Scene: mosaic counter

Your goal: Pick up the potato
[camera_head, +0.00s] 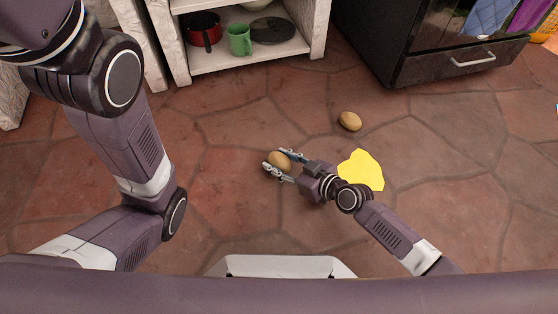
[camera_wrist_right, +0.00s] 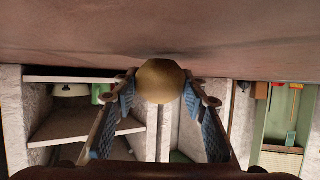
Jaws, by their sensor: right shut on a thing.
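A brown potato (camera_head: 279,161) is between the fingers of my right gripper (camera_head: 278,164), low over the stone floor in the head view. The right wrist view shows the potato (camera_wrist_right: 161,81) between the two fingertips, with the gripper shut on it. Whether it still touches the floor I cannot tell. A second potato (camera_head: 350,121) lies on the floor, up and to the right of the gripper. My left arm comes in from the left in the head view, but its gripper is not in the picture.
A flat yellow patch (camera_head: 362,170) lies on the floor beside my right wrist. A white shelf (camera_head: 240,66) holds a red pot (camera_head: 203,31), a green mug (camera_head: 239,40) and a dark lid (camera_head: 271,31). A black oven (camera_head: 400,40) stands at the upper right. Floor left of the gripper is clear.

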